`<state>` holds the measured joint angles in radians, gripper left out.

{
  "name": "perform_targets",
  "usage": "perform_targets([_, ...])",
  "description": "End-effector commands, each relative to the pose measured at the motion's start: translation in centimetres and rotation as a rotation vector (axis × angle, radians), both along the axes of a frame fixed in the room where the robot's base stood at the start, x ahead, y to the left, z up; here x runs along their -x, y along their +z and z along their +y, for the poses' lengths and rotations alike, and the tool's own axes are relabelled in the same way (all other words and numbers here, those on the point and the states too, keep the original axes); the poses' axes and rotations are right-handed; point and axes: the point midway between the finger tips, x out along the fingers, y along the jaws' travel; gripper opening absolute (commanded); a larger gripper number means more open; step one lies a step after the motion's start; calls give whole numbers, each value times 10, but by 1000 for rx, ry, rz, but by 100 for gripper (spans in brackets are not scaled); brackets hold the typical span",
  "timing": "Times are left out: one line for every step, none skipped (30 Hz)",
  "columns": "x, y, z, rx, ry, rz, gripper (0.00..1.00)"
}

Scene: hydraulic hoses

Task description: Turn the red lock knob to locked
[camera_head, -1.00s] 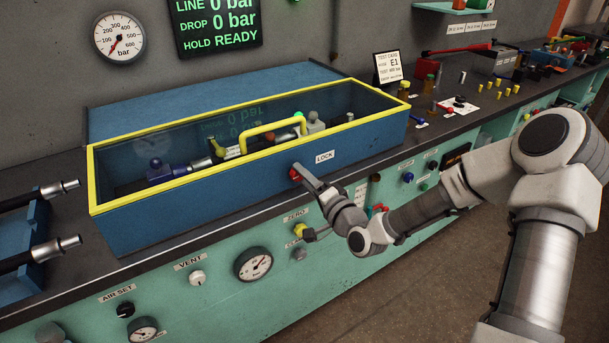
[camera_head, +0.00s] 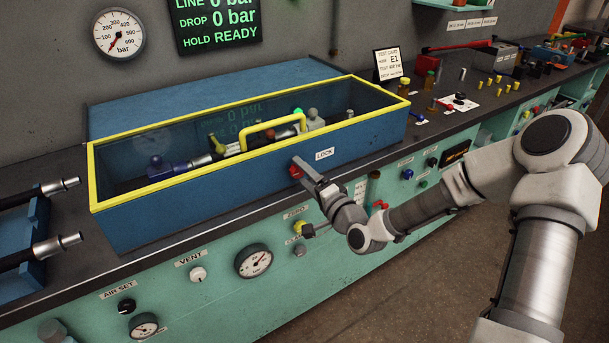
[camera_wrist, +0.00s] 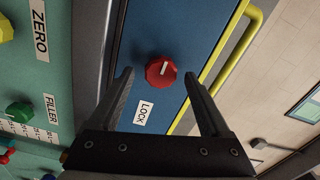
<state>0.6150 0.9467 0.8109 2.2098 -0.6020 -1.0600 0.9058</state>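The red lock knob (camera_wrist: 160,72) is on the blue front face of the test box, beside the LOCK label (camera_wrist: 144,113). A pale pointer line shows on its face, towards the top in the wrist view. In the head view the knob (camera_head: 294,172) is partly covered by my gripper (camera_head: 302,168). My gripper (camera_wrist: 160,76) is open, with one finger on each side of the knob in the wrist view. Gaps show between the fingers and the knob there. I cannot tell how deep the fingertips reach around it.
The yellow-framed clear lid (camera_head: 220,112) with its yellow handle (camera_head: 273,130) covers the blue box (camera_head: 190,205). Below are the yellow ZERO knob (camera_head: 299,227), a pressure gauge (camera_head: 253,261) and the VENT knob (camera_head: 198,274). Floor space is open at the lower right.

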Motion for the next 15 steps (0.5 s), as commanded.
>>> perform_targets([0,0,0,0,0,-1,81])
perform_targets([0,0,0,0,-1,-2,81])
perform_targets([0,0,0,0,-1,-2,81])
perform_targets([0,0,0,0,-1,-2,81])
perform_targets([0,0,0,0,-1,-2,81])
perform_targets([0,1,-1,0,-1,-2,81])
perform_targets([1,1,-1,0,-1,-2,81])
perform_targets([3,0,-3,1,-1,-1,81])
perform_targets([5,1,-5,1,-2,-1,81])
perform_targets([8,1,-7,0,-3,-1,81])
perform_targets([11,1,-9,2,-3,-1,81])
perform_targets([17,1,-13,2,-2,0,81])
perform_targets([21,1,-16,2,-2,0,81])
perform_targets([26,1,-20,2,-3,0,81])
perform_targets([34,1,-25,2,-5,1,81])
